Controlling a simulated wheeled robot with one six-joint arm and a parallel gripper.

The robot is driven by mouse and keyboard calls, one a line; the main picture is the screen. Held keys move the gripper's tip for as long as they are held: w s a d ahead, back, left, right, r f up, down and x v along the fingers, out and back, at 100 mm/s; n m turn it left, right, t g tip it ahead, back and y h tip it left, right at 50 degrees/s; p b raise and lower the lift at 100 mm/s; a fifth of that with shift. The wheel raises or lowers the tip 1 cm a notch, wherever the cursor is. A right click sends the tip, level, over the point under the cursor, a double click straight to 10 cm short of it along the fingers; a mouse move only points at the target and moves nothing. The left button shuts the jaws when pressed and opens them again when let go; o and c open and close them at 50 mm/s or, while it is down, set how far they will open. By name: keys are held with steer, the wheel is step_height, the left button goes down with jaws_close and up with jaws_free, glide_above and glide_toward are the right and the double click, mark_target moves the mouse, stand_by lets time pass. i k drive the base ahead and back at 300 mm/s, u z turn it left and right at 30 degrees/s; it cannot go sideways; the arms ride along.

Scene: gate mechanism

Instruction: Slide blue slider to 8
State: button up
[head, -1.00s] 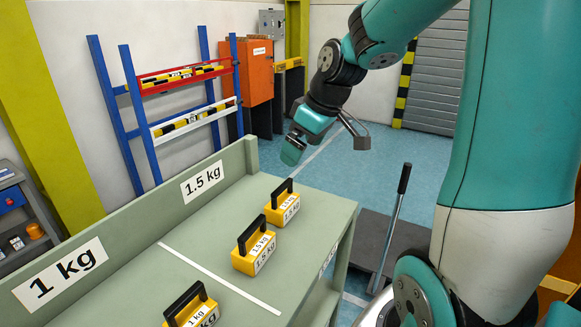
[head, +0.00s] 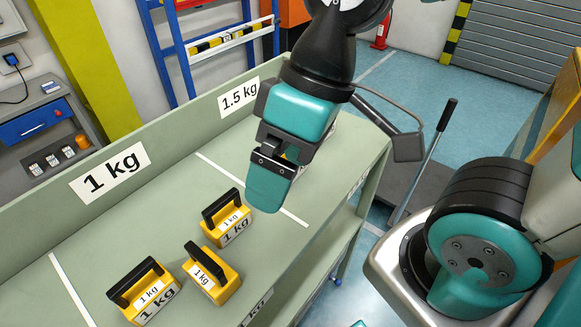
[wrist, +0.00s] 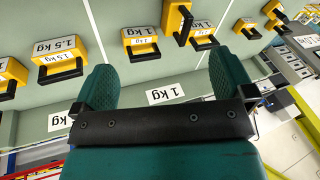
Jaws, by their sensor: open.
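No blue slider and no scale with an 8 can be made out in either view. My gripper (head: 268,195) hangs over the right part of the green table in the head view, with fingers pointing down. In the wrist view its two green fingers stand wide apart with nothing between them, so my gripper (wrist: 165,78) is open and empty.
Yellow weights with black handles, such as a 1 kg weight (head: 236,232), stand on the green table (head: 205,168). More weights show in the wrist view, including a 1.5 kg one (wrist: 60,62). A grey lever (head: 425,150) rises right of the table. A workbench (head: 55,130) stands at left.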

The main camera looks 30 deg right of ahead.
mark_target(338, 281)
steer(key=k, duration=1.05)
steer(key=z, duration=0.15)
steer(key=i, duration=0.5)
steer(key=z, duration=0.65)
steer(key=k, duration=0.6)
steer(key=z, duration=0.95)
steer(key=k, duration=0.7)
steer(key=u, duration=0.3)
steer(key=i, duration=0.8)
steer(key=u, duration=0.4)
